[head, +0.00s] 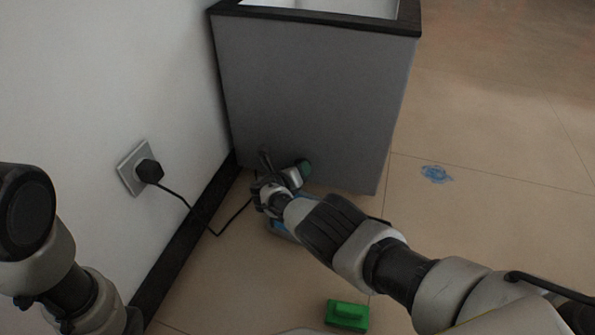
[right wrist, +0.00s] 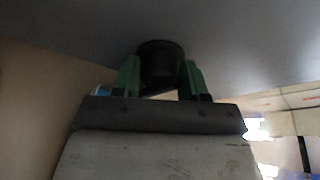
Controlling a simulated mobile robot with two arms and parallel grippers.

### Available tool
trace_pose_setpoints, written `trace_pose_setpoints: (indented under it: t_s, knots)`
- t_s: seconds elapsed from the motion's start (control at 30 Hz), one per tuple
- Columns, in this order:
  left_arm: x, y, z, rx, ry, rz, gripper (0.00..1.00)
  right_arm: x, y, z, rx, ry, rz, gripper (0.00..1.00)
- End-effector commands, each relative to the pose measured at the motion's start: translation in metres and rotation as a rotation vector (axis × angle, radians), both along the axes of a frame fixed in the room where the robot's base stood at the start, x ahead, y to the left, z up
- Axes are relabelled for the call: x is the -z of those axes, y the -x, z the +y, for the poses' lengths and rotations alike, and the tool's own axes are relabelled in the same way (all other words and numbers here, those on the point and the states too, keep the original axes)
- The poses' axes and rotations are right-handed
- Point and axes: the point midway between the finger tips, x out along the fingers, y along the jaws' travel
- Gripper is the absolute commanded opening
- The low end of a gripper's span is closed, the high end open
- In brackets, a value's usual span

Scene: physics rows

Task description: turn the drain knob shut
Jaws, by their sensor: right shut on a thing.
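The drain knob (right wrist: 161,60) is a dark round knob on the underside or low face of a grey surface in the right wrist view. My right gripper (right wrist: 160,78) has its two green fingers on either side of the knob and is shut on it. In the head view my right gripper (head: 286,176) is at the foot of the grey cabinet (head: 310,95), near its lower left; the knob cannot be made out there. The knob's turn angle cannot be told. My left arm shows at the left edge, but its gripper is out of view.
A black plug (head: 149,171) sits in a wall socket (head: 131,177), its cable running to the floor near the cabinet. A blue object (head: 280,231) lies partly hidden under my right gripper. A green block (head: 347,315) and a blue splash (head: 436,174) are on the tiled floor.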

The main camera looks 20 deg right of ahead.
Motion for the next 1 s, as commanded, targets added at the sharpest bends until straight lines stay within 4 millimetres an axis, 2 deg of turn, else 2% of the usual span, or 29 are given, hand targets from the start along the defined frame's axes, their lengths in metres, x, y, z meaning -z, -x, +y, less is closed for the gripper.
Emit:
trace_pose_setpoints:
  t_s: [0.03,0.93,0.97,1.0]
  knots:
    - [0.0025,0.0001,0.0000,0.000,0.000,0.000,0.00,0.0043,0.0013,0.0019,-0.003,0.005,0.012,0.20]
    - [0.0065,0.0003,0.0001,0.000,0.000,-0.001,0.00,0.0029,0.0009,0.0023,-0.004,0.047,0.039,0.21]
    - [0.0065,0.0003,0.0001,0.000,0.000,-0.001,0.00,0.0027,0.0009,0.0023,-0.004,0.047,0.039,0.49]
    - [0.0065,0.0003,0.0001,0.000,0.000,-0.001,0.00,0.0027,0.0009,0.0021,-0.003,0.048,0.039,0.55]
